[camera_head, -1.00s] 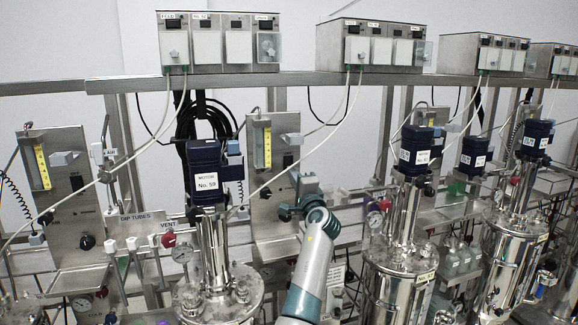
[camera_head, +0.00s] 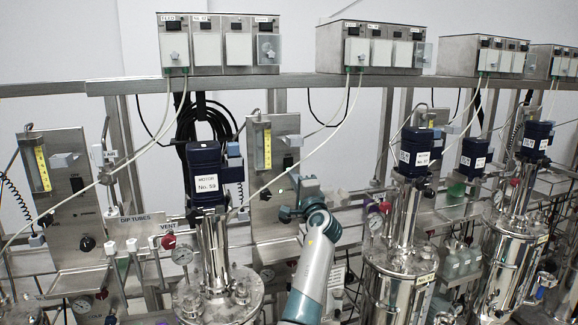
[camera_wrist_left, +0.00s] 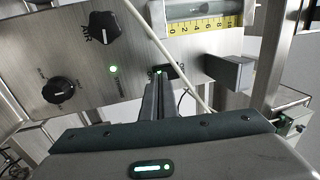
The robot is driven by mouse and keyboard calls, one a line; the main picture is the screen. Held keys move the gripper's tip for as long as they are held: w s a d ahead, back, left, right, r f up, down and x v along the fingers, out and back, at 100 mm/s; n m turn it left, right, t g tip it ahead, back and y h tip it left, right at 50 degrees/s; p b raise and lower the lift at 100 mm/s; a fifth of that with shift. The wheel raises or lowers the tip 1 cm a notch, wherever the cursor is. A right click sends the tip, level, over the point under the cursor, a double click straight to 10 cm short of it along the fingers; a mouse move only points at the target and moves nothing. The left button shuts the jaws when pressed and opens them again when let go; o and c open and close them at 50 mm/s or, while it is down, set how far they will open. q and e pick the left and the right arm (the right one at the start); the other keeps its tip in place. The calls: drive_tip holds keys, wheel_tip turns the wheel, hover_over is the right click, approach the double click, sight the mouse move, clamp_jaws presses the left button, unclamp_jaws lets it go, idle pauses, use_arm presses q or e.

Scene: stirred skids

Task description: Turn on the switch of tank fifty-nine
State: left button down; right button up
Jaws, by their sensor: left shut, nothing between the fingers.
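The motor (camera_head: 206,183) labelled No. 59 sits upright on the steel tank (camera_head: 219,291) at the left centre. A steel control panel (camera_head: 272,130) stands just right of it, with a black switch (camera_head: 288,160) on its face. In the wrist view the black switch (camera_wrist_left: 171,70) sits between the yellow scale and a lit green lamp (camera_wrist_left: 113,69). My left gripper (camera_wrist_left: 159,77) is shut and empty, its fingertips at the switch's edge. Contact cannot be told. In the head view its hand (camera_head: 300,190) is in front of the panel, fingertips hard to see.
Two black knobs (camera_wrist_left: 103,27) (camera_wrist_left: 60,90) are on the panel, left of my fingers. A pale tube (camera_wrist_left: 182,62) crosses close beside them. A metal block (camera_wrist_left: 228,72) juts out at right. Another tank (camera_head: 396,284) stands right of my arm. Control boxes (camera_head: 218,42) line the upper rail.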

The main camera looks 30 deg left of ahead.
use_arm(q)
drive_tip(key=r+p+v, duration=0.1)
drive_tip(key=p+v, duration=0.1)
drive_tip(key=v, duration=0.5)
drive_tip(key=shift+r, duration=0.25)
idle(0.6)
drive_tip(key=shift+f, duration=0.15)
idle(0.3)
